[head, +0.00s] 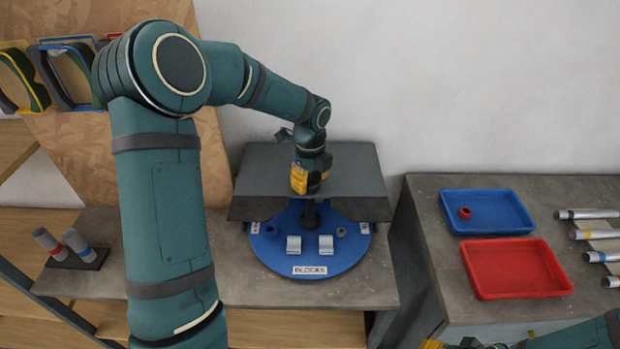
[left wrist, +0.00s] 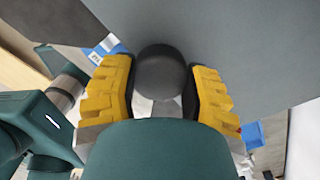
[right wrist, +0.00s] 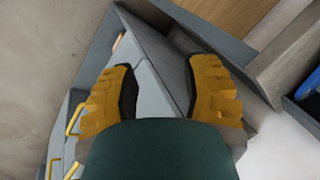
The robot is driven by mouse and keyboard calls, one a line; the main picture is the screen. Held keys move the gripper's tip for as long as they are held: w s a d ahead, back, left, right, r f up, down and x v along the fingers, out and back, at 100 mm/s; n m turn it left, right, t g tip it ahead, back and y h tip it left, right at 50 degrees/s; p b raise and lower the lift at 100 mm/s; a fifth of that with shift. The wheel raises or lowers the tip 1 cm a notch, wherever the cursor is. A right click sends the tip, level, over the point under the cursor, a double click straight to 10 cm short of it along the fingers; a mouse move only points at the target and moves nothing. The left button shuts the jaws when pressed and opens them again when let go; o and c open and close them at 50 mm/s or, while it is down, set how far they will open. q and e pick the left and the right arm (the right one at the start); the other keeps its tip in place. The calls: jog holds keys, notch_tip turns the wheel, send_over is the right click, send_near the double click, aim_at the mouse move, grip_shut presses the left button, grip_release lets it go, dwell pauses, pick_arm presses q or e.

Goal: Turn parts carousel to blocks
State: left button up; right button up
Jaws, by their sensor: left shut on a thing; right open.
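The parts carousel (head: 280,262) is a round blue disc on the left bench, under a grey cover (head: 350,172). Its front label reads BLOCKS (head: 310,270), and two light grey blocks (head: 294,244) sit just behind that label. Other labels show at its left and right sides. A dark post with a knob stands near its middle. My left gripper (head: 308,183) is over the post; in the left wrist view its yellow fingers are shut on the round dark knob (left wrist: 163,72). My right gripper (right wrist: 160,90) is open and empty, low at the right in the head view.
A blue tray (head: 488,212) with a red ring and a red tray (head: 516,268) stand on the right bench. Several grey cylinders (head: 590,235) lie at its far right. Two tubes (head: 62,243) stand in a dark holder at the left. A gap separates the benches.

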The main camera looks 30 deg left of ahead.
pick_arm(q)
jog(key=shift+s+f, duration=0.1)
jog(key=shift+f, duration=0.05)
jog(key=o, duration=1.4)
jog(key=shift+r, duration=0.45)
notch_tip(320, 180, up, 11)
jog(key=shift+r, duration=0.15)
